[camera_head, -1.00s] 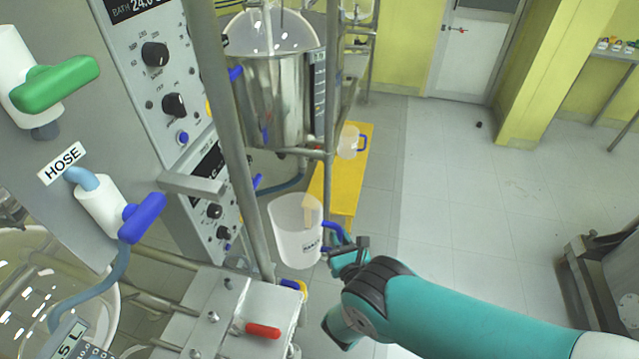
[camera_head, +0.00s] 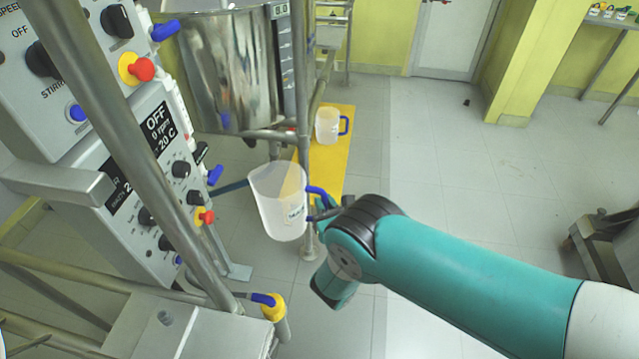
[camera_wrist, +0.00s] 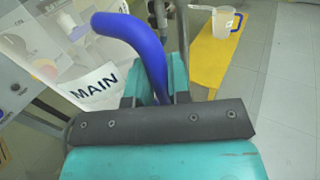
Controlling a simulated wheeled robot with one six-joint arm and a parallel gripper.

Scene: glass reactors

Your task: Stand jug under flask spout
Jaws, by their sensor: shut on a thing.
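A translucent white jug (camera_head: 276,203) with a blue handle is held by my gripper (camera_head: 318,203) in the head view. In the wrist view my gripper (camera_wrist: 160,97) is shut on the blue handle (camera_wrist: 143,42), and the jug's label reading MAIN (camera_wrist: 92,86) shows at the left. The jug is roughly upright, in the air beside the reactor frame. A steel vessel (camera_head: 225,75) stands behind it. I cannot identify the flask or its spout for certain. A yellow tap with a blue lever (camera_head: 270,303) sits low at the front frame.
A second jug (camera_head: 328,125) with a blue handle stands on a yellow mat (camera_head: 335,165). A slanting steel post (camera_head: 110,130) and a control box (camera_head: 140,190) are close on the left. Open floor (camera_head: 440,160) lies to the right.

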